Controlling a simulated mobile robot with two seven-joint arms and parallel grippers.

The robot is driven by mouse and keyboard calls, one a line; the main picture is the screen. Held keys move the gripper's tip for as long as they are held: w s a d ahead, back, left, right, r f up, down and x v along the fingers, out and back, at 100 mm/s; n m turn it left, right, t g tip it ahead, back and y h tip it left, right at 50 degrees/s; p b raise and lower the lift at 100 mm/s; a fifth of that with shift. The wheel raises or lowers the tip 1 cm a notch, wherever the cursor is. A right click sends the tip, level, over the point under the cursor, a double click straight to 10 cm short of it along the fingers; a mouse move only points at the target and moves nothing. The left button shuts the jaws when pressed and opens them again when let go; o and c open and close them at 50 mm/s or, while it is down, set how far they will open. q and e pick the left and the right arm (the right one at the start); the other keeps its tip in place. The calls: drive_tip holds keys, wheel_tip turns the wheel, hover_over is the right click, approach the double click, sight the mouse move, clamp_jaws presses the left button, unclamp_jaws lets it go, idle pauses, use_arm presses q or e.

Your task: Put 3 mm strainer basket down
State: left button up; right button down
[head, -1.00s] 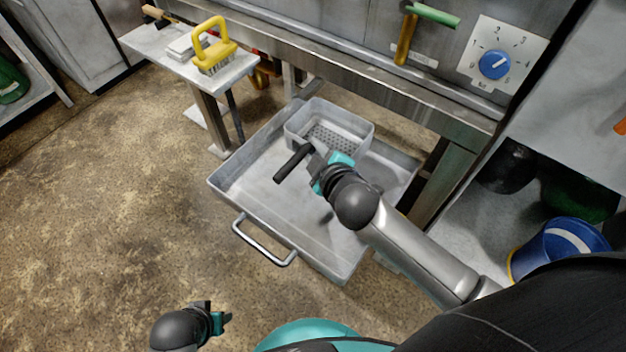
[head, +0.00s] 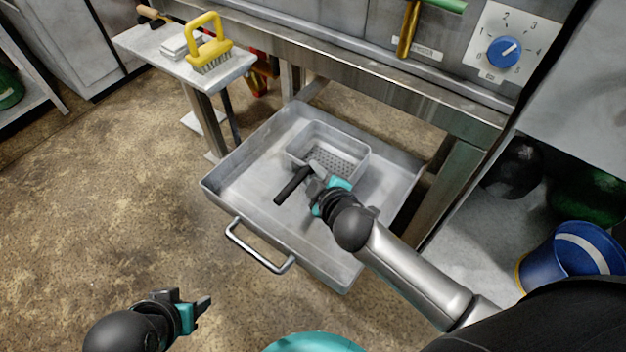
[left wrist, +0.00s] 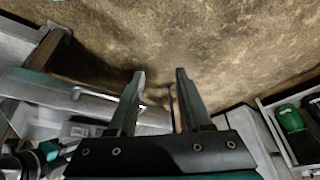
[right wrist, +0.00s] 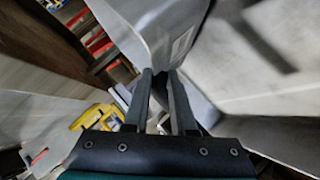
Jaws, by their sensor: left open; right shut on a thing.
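The strainer basket (head: 348,160) is a grey rectangular tub with a perforated bottom. In the head view it is upright within the outline of the large metal tray (head: 225,192); I cannot tell whether its bottom touches the tray floor. My right gripper (head: 314,174) is shut on the basket's near wall. In the right wrist view the right fingers (right wrist: 162,76) meet at the basket's labelled wall (right wrist: 160,30). My left gripper (head: 203,302) is open and empty over the floor, left of the tray; its parted fingers (left wrist: 160,76) show in the left wrist view.
The tray has a bar handle (head: 258,250) at its front. A side table (head: 165,52) holds a yellow-handled brush (head: 210,40). A steel machine with a blue dial (head: 504,52) stands behind. A blue bucket (head: 570,255) is at right. Tray floor left of the basket is clear.

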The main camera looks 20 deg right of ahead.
drive_tip(key=shift+f+b, duration=0.4)
drive_tip(key=shift+f, duration=0.45)
use_arm(q)
drive_tip(key=shift+w+d+r+t, duration=0.1)
drive_tip(key=shift+d+r+t, duration=0.1)
drive_tip(key=shift+r, duration=0.3)
drive_tip(key=shift+w+d+r+t, duration=0.1)
drive_tip(key=shift+r+t, duration=0.1)
drive_tip(key=shift+r, duration=0.25)
use_arm(e)
drive_tip(key=shift+f, duration=0.1)
drive_tip(key=shift+f, duration=0.1)
drive_tip(key=c, duration=0.7)
unclamp_jaws()
drive_tip(key=shift+c, duration=0.2)
use_arm(q)
drive_tip(key=shift+w+d+h, duration=0.1)
drive_tip(key=shift+h, duration=0.2)
